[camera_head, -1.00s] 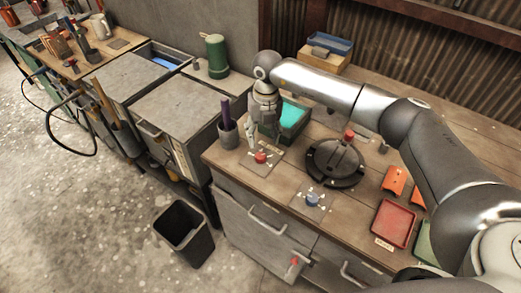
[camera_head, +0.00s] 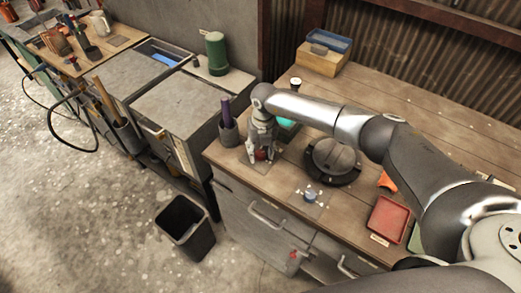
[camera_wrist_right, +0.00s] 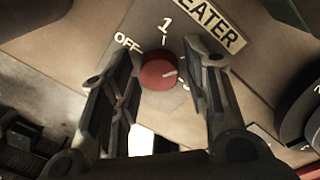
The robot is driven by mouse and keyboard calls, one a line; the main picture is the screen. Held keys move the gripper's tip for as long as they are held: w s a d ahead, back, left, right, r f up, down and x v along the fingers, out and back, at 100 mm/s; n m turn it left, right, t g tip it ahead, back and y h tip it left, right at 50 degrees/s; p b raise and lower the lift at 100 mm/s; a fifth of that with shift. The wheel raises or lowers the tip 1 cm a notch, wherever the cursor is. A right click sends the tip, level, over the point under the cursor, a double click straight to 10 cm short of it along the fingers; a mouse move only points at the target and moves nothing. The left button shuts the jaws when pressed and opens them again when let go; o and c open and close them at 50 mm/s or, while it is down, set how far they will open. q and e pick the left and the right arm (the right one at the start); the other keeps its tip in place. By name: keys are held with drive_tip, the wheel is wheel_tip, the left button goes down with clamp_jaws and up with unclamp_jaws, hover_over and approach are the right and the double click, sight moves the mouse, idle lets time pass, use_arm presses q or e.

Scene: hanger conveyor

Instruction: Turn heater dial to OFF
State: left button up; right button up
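The red heater dial (camera_wrist_right: 158,71) sits on a plate with the labels OFF and 1 and part of the word HEATER in the right wrist view. Its pale pointer line aims right, away from OFF. My right gripper (camera_wrist_right: 168,85) is open, with one finger on each side of the dial and visible gaps to it. In the head view the right gripper (camera_head: 260,155) is over the red dial (camera_head: 262,155), largely covering it. Whether the fingers touch the plate cannot be told. My left gripper is not in view.
A cup with a purple-handled tool (camera_head: 228,134) is close on the left. A red tray (camera_head: 390,220) lies at the right. A black bin (camera_head: 186,228) stands on the floor.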

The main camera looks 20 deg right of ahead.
drive_tip(key=c, duration=0.7)
drive_tip(key=shift+o, duration=0.2)
drive_tip(key=shift+w+f+n+b, duration=0.1)
drive_tip(key=shift+n+b, duration=0.4)
drive_tip(key=shift+b, duration=0.4)
drive_tip(key=n+b, duration=1.2)
drive_tip(key=b, duration=0.2)
drive_tip(key=shift+a+g, duration=0.1)
drive_tip(key=shift+g, duration=0.2)
drive_tip(key=n+b, duration=0.4)
drive_tip(key=n, duration=0.1)
drive_tip(key=shift+n+h, duration=0.3)
drive_tip(key=shift+n, duration=0.1)
drive_tip(key=shift+a+n+b, duration=0.1)
drive_tip(key=shift+n+b, duration=0.75)
drive_tip(key=shift+n, duration=0.35)
drive_tip(key=shift+n+b, duration=0.5)
drive_tip(key=shift+n, duration=0.8)
drive_tip(key=o, duration=1)
drive_tip(key=shift+o, duration=0.2)
